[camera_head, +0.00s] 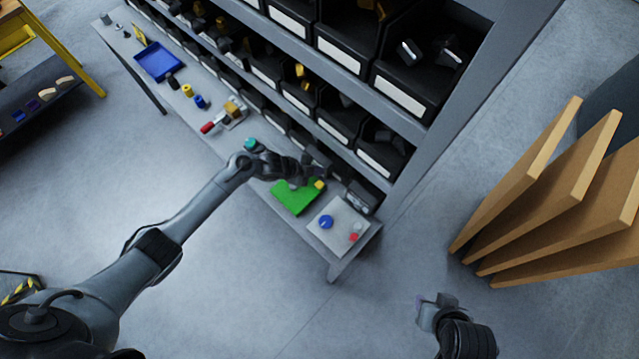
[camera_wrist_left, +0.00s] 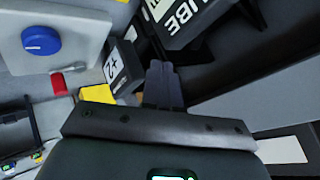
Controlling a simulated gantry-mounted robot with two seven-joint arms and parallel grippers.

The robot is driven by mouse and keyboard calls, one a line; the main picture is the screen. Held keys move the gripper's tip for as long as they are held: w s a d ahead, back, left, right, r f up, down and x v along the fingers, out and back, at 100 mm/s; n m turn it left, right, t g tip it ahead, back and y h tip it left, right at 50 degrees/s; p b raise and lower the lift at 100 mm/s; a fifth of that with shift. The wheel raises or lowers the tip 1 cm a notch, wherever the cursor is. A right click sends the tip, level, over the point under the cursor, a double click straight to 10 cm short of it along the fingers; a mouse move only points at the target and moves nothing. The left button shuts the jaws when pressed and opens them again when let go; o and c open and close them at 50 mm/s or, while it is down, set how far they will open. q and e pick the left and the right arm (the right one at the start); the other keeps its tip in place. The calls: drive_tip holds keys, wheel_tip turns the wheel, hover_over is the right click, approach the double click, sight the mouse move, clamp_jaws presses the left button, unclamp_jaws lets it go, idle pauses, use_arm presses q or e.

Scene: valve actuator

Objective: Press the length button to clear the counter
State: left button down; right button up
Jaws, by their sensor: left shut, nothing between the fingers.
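My left gripper (camera_head: 318,168) is shut and empty above the bench, beside the green board and near the shelf front. In the left wrist view its fingers (camera_wrist_left: 163,85) are together, close to a grey block marked "+2" (camera_wrist_left: 122,65). I cannot tell if they touch it. A red piece (camera_wrist_left: 58,82) and a yellow piece (camera_wrist_left: 97,93) lie near. No readable label marks the length button or counter. My right gripper (camera_head: 438,305) hangs over the floor.
The pale button plate (camera_head: 339,226), with a red button (camera_head: 353,237), sits at the bench end. A dark boxy device (camera_head: 360,198) stands behind it. The green board (camera_head: 290,200) lies left of it. Shelf bins (camera_head: 345,125) rise behind. Brown panels (camera_head: 560,190) stand right.

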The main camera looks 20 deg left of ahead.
use_arm(q)
drive_tip(key=b, duration=0.7)
hover_over(317, 186)
wheel_tip(317, 186, down, 8)
drive_tip(key=shift+w, duration=0.1)
drive_tip(key=shift+f, duration=0.3)
idle(0.9)
idle(0.6)
drive_tip(key=shift+f+b, duration=0.2)
drive_tip(key=shift+b, duration=0.1)
drive_tip(key=shift+f, duration=0.2)
drive_tip(key=shift+f, duration=0.1)
